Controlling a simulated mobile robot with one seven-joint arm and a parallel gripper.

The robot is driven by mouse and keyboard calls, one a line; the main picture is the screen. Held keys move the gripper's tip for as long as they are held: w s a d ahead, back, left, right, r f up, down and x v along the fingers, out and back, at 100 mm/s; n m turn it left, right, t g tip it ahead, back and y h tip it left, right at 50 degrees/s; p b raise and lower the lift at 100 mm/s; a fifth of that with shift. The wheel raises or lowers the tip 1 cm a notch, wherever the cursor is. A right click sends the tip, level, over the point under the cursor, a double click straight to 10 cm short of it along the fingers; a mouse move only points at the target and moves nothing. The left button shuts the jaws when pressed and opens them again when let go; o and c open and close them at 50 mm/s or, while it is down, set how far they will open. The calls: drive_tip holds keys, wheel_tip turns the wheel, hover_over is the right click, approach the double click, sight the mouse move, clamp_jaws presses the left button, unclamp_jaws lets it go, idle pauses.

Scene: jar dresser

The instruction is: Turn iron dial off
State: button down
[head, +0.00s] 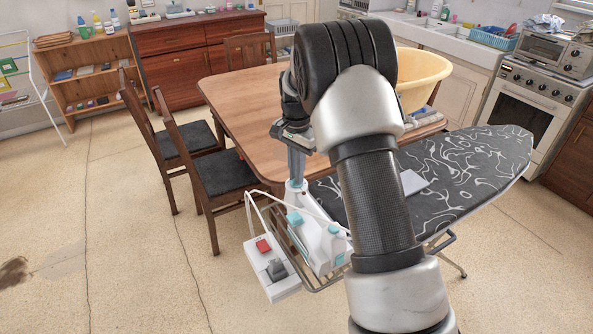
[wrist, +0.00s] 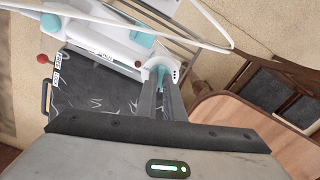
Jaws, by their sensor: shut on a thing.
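The iron (head: 325,247), white with teal parts, rests at the near left end of the patterned ironing board (head: 465,165). The iron's white body (wrist: 105,40) also shows in the wrist view. My gripper (head: 297,176) points down at a teal dial on a round white housing at the iron's end. In the wrist view my gripper (wrist: 161,84) has its two fingers close together around the teal dial (wrist: 160,72). The fingers hide most of the dial, so its setting cannot be read.
A white box with a red switch (head: 264,246) hangs beside the iron rest. A wooden table (head: 240,95) stands behind, with chairs (head: 225,172) at its left and a yellow basin (head: 422,75) at its right. Open floor lies at the left.

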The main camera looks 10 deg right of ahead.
drive_tip(key=m+p, duration=0.1)
drive_tip(key=m, duration=0.4)
drive_tip(key=shift+r+m, duration=0.1)
drive_tip(key=shift+m, duration=0.2)
drive_tip(key=m+p, duration=0.2)
drive_tip(key=m, duration=0.4)
drive_tip(key=m+p, duration=0.2)
drive_tip(key=m, duration=0.2)
drive_tip(key=shift+m, duration=0.4)
drive_tip(key=m+p, duration=0.2)
drive_tip(key=m, duration=0.3)
drive_tip(key=shift+m, duration=0.3)
drive_tip(key=c, duration=1.9)
unclamp_jaws()
drive_tip(key=shift+o, duration=0.2)
